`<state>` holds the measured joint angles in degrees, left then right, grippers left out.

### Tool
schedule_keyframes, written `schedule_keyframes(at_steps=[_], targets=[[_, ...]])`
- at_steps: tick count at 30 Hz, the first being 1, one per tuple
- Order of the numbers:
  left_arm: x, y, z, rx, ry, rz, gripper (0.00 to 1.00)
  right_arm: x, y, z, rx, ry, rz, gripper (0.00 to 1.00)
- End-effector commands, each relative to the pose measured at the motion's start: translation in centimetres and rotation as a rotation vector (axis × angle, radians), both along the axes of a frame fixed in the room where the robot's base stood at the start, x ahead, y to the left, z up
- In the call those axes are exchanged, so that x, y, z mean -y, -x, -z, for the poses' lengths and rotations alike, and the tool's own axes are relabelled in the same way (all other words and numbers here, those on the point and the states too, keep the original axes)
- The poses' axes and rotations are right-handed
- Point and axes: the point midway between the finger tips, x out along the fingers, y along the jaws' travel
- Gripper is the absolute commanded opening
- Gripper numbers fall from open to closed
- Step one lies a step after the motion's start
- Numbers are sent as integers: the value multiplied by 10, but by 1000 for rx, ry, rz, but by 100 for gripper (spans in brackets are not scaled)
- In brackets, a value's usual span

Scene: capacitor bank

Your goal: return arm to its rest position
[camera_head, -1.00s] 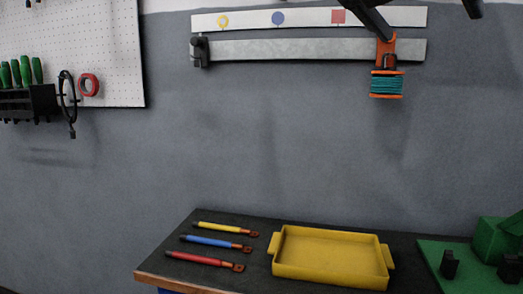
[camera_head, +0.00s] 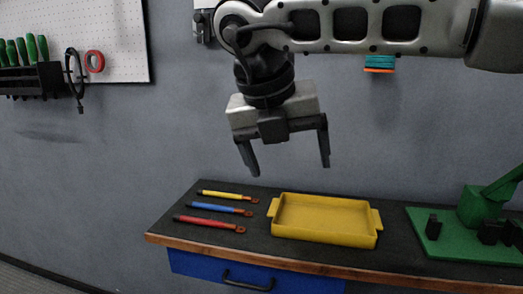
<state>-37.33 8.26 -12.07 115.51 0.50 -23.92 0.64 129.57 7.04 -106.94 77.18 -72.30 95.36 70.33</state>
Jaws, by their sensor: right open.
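My right arm comes in from the right across the top of the head view. Its right gripper (camera_head: 289,162) hangs down, open and empty, in the air above the bench. Its fingers are well apart and touch nothing. My left gripper does not show. An orange and teal spool (camera_head: 379,64) hangs on the wall at upper right, mostly hidden behind my arm.
A green fixture (camera_head: 465,245) stands at right. A pegboard (camera_head: 90,40) with tools hangs at left.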

Motion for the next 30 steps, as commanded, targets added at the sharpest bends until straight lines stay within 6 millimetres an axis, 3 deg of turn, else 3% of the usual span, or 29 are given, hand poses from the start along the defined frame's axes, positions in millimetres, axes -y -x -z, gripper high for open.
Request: schedule_keyframes(at_steps=[1, 3, 7, 11, 13, 16, 20, 23, 26, 29, 30], targets=[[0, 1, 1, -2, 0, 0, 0, -24, 10, 36, -107, -78, -89, 87], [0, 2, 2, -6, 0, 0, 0, -58, 30, 72, -237, -206, -206, 87], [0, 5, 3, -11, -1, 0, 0, -124, 87, 122, -492, -520, -401, 87], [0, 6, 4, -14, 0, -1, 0, -179, 145, 131, -710, -914, -515, 87], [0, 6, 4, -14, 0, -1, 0, -200, 167, 121, -798, -1144, -530, 87], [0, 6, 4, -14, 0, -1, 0, -218, 181, 98, -885, -1478, -487, 87], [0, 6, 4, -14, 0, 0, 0, -219, 167, 70, -919, -1899, -312, 87], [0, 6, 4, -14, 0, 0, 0, -204, 137, 63, -881, -2188, -87, 87], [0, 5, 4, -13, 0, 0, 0, -177, 99, 77, -794, -2416, 212, 87], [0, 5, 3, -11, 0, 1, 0, -140, 63, 113, -659, -2563, 568, 87], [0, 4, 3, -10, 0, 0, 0, -122, 51, 134, -596, -2594, 724, 87]])
